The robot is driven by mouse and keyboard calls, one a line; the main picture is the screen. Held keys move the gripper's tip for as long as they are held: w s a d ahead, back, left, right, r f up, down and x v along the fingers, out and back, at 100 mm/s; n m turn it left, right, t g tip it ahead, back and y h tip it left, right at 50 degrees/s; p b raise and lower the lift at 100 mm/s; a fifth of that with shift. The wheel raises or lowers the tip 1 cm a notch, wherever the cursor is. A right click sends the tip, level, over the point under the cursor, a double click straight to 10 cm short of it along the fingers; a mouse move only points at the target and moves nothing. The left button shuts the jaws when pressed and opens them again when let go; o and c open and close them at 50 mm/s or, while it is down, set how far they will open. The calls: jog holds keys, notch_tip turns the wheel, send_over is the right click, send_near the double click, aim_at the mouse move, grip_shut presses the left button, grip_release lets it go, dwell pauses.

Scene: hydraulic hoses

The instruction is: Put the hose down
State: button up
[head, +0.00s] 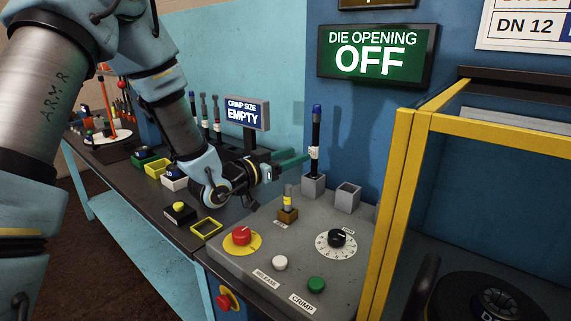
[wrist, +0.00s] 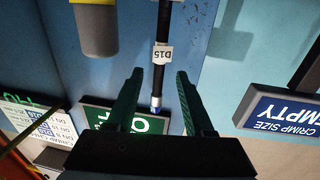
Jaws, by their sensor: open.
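The hose (head: 316,130) is a thin black upright piece with a blue top end and a white label. Its lower end is in a grey square holder (head: 313,187) on the grey control panel. My gripper (head: 303,156) reaches in from the left at about label height, with its green fingers toward the hose. In the wrist view my gripper (wrist: 158,74) is open, with a gap on both sides of the hose (wrist: 161,75). Its label reads D15 there, and its blue end shows between the fingers. The fingers do not appear to touch it.
An empty grey holder (head: 347,197) stands right of the hose. The panel has a red button (head: 241,236) and a dial (head: 337,238). A yellow frame (head: 396,190) rises at right. A "CRIMP SIZE EMPTY" sign (head: 246,113) stands behind my gripper.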

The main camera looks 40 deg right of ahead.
jog(key=w+a+f+n+t+y, duration=0.4)
jog(key=w+a, duration=0.3)
jog(key=a, duration=0.5)
jog(key=w+a+f+n+t+y, duration=0.1)
jog(key=w+a+n+y, duration=0.2)
jog(key=w+a+y, duration=0.65)
jog(key=s+a+f+n+g+y, duration=0.1)
jog(key=s+a+n, duration=0.15)
jog(key=a, duration=0.55)
jog(key=s+a+n+y, duration=0.1)
jog(key=s+a, duration=0.2)
jog(key=a, duration=0.5)
jog(key=s+a+n+g+y, duration=0.2)
jog(key=s+a+n+g, duration=0.2)
jog(key=s+a, duration=0.7)
jog(key=shift+s+n+g, duration=0.3)
jog(key=shift+s+n, duration=0.1)
jog(key=shift+n, duration=0.05)
